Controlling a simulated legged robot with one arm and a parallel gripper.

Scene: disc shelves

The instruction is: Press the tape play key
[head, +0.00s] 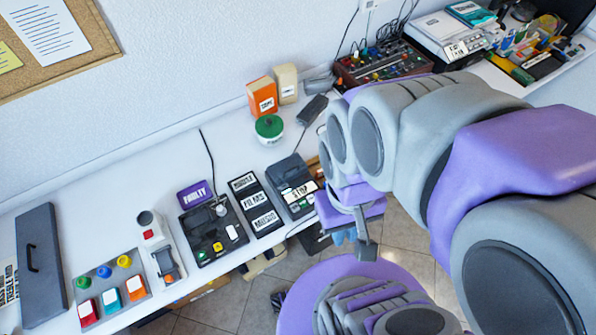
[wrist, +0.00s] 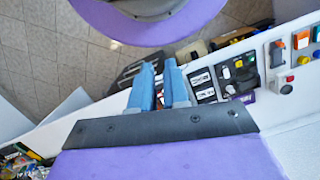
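My gripper (head: 362,240) hangs beside the front edge of the white desk, right of the dark key devices. In the wrist view its two blue fingers (wrist: 159,66) stand apart with a gap and nothing between them. A dark grey device (head: 292,187) with a few coloured keys and a white label that seems to read STOP lies nearest my gripper on the desk. A black device (head: 208,236) with yellow, green and white keys lies further left, below a purple FAULTY sign (head: 195,194). I cannot tell which key is the tape play key.
A black panel (head: 256,207) with white labels lies between the two devices. A green-lidded tub (head: 269,128) and an orange box (head: 262,96) stand behind. A button board (head: 110,292) and a grey case (head: 40,262) lie left. Open floor (head: 225,305) shows in front.

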